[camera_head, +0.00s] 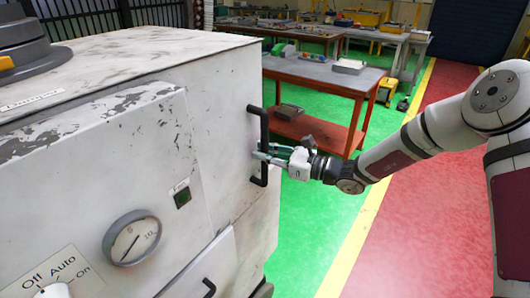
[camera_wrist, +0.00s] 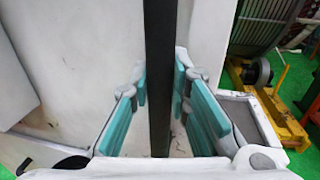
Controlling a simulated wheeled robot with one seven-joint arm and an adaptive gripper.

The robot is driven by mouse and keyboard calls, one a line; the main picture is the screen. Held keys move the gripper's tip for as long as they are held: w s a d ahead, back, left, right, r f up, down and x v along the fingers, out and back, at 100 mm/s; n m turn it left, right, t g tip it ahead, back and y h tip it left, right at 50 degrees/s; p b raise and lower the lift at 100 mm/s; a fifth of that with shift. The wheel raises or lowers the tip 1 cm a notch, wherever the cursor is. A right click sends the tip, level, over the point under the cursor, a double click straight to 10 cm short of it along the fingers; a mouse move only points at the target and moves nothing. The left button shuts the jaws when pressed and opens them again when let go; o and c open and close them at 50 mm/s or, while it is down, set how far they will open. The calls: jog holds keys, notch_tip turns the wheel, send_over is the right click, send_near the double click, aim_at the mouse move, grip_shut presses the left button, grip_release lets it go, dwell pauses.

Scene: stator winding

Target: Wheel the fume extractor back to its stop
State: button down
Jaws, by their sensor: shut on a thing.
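The fume extractor (camera_head: 215,110) is a large, scuffed white cabinet filling the left of the head view. It has a round gauge, a small dark switch and an Off/Auto/On label on its near face. A black vertical bar handle (camera_head: 264,148) is fixed to its right side. My gripper (camera_head: 268,157) is at the middle of this handle, with its fingers around the bar. In the wrist view the black handle (camera_wrist: 159,75) runs upright between the teal finger pads. The cabinet's lower part and wheels are mostly out of view, and no stop can be made out.
A red-framed workbench (camera_head: 325,74) stands behind on the green floor, with a grey tray and small items on it. More benches stand farther back. A yellow line (camera_head: 345,258) divides the green floor from a red lane (camera_head: 415,225). Green floor beside the cabinet is clear.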

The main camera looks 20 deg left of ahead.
jog(key=c, duration=1.5)
grip_release()
jog(key=shift+s+a, duration=0.15)
jog(key=shift+s, duration=0.2)
jog(key=shift+w, duration=0.1)
jog(key=d, duration=0.4)
jog(key=s+d, duration=0.1)
jog(key=d, duration=0.7)
jog(key=shift+s, duration=0.4)
